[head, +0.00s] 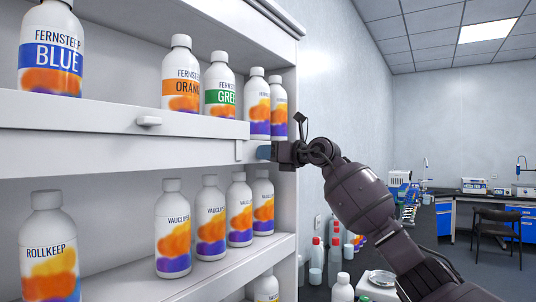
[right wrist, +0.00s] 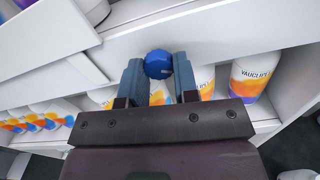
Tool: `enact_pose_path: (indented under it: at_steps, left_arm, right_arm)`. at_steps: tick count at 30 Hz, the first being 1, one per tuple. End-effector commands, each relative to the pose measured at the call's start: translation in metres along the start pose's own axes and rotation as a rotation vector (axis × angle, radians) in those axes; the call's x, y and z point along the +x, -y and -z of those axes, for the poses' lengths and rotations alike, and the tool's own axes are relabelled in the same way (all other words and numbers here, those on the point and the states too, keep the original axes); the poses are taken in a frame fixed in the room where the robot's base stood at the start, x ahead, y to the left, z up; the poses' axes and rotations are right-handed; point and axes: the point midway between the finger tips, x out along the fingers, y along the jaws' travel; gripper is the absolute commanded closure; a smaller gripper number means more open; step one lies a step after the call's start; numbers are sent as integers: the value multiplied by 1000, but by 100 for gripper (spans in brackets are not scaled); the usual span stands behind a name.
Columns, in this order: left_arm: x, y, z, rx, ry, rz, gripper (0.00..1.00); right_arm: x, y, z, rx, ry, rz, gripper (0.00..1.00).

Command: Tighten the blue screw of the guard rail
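The blue screw (right wrist: 158,64) has a round, ridged head and sits on the white front edge of the shelf, near its right end. In the right wrist view it fills the gap between the two blue-grey fingertips of my right gripper (right wrist: 159,66), which appear to touch both its sides. In the head view my right gripper (head: 264,152) is at the shelf front, and the screw is hidden or cannot be told from the fingers. The white guard rail (head: 80,116) runs along the front of the upper shelf, with a small white knob (head: 149,121). My left gripper is out of view.
Bottles labelled BLUE (head: 50,57), ORANGE (head: 182,88) and GREEN (head: 220,97) stand behind the rail. Several more bottles, such as ROLLKEEP (head: 48,255), stand on the shelf below, close under my right gripper. A bench (head: 483,200) and a chair (head: 498,228) are far right.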

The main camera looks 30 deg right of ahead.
Motion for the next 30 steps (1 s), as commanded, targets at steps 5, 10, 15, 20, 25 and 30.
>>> enact_pose_path:
  at_steps: [5, 10, 15, 20, 25, 30]
  left_arm:
    - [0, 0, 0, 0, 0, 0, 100]
    - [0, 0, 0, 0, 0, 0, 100]
    - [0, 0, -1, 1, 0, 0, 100]
    - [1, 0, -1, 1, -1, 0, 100]
    - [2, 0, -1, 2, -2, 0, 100]
    - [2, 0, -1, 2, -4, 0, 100]
  right_arm:
    - [0, 0, 0, 4, 0, 0, 95]
    - [0, 0, 0, 38, 0, 1, 95]
    - [-1, 0, -1, 123, 0, 2, 95]
    - [-1, -1, -1, 250, 1, 1, 95]
    - [-1, -1, -1, 410, 1, 1, 95]
    - [-1, -2, -2, 573, 3, 0, 95]
